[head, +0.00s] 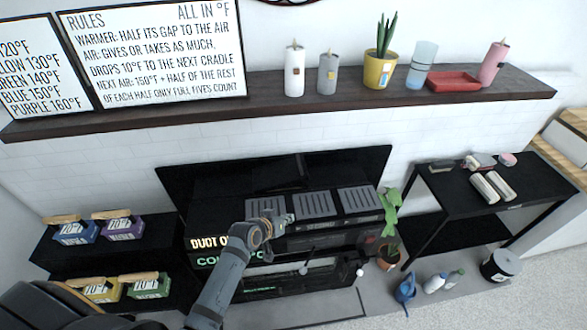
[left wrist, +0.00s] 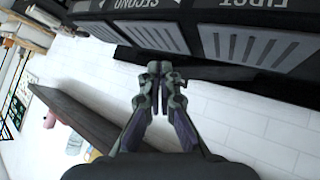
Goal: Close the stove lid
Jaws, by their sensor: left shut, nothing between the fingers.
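The black stove (head: 300,243) stands low against the white brick wall, with three grey grates (head: 314,204) on top. Its flat black lid (head: 225,175) is raised, standing up behind the grates. My left gripper (head: 288,219) is over the front part of the stove top, near the left and middle grates and in front of the lid. It is shut and empty; its closed fingertips (left wrist: 160,72) show in the left wrist view, beside the grates (left wrist: 242,42). My right gripper is not in view.
A dark mantel shelf (head: 300,104) with candles and a potted plant runs above the lid. Labelled boxes (head: 75,233) stand on black shelves at left. A black table (head: 510,187) stands at right. A plant (head: 390,215) is close to the stove's right side.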

